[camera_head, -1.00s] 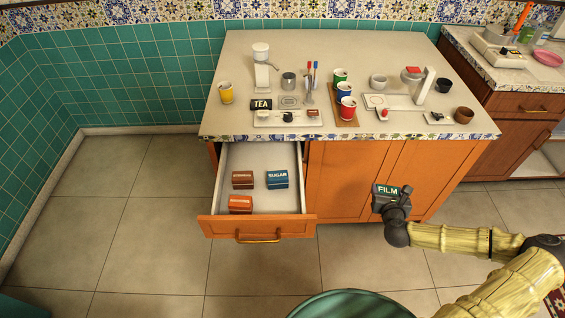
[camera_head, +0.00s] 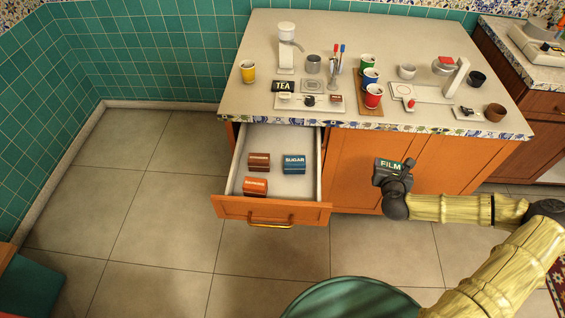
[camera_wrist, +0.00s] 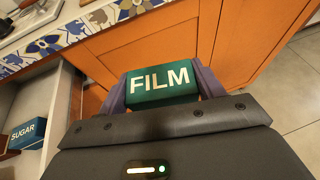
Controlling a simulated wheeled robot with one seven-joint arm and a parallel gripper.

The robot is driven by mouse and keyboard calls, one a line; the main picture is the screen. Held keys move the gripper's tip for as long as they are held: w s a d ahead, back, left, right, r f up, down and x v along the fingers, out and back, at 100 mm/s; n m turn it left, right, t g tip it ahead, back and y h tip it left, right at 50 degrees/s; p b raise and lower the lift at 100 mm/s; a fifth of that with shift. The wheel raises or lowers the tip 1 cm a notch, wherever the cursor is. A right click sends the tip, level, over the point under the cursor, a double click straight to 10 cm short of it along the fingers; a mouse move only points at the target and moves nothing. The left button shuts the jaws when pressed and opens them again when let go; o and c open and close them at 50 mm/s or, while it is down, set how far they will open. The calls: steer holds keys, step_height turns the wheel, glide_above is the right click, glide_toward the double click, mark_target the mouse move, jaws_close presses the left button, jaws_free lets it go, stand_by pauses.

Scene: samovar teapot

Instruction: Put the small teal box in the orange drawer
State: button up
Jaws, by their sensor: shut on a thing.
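The small teal box (camera_head: 389,165), marked FILM, is held in my gripper (camera_head: 390,170) in front of the orange cabinet doors, right of the drawer. In the wrist view the teal box (camera_wrist: 162,84) sits between the two fingers of my gripper (camera_wrist: 160,88), which are shut on its sides. The orange drawer (camera_head: 235,208) is pulled open below the counter. Inside it are a blue SUGAR box (camera_head: 294,164), a brown box (camera_head: 259,162) and an orange-brown box (camera_head: 255,186). The SUGAR box also shows in the wrist view (camera_wrist: 27,133).
The counter (camera_head: 310,30) above holds coloured cups, a TEA box (camera_head: 289,86) and several utensils. Its tiled front edge overhangs the drawer's back. The drawer's right part has bare floor. A round green object (camera_head: 350,297) stands at the bottom. Open floor lies left of the drawer.

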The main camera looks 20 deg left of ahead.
steer(key=s+a+r+b, duration=0.1)
steer(key=s+a+r, duration=0.2)
steer(key=a, duration=0.6)
steer(key=s+a+r+n+y+b, duration=0.1)
steer(key=s+a+r, duration=0.2)
steer(key=a, duration=0.7)
steer(key=s+a+r+n+y+b, duration=0.1)
steer(key=s+a+r+b, duration=0.1)
steer(key=a, duration=0.7)
steer(key=shift+s+a+r, duration=0.4)
steer(key=shift+s+r, duration=0.4)
steer(key=shift+s, duration=0.05)
step_height(320, 180, down, 6)
steer(key=shift+f+b, duration=0.15)
steer(key=shift+b, duration=0.15)
step_height(320, 180, down, 4)
steer(key=shift+r, duration=0.15)
steer(key=shift+d+f+b, duration=0.1)
steer(key=shift+f+b, duration=0.5)
steer(key=shift+b, duration=0.1)
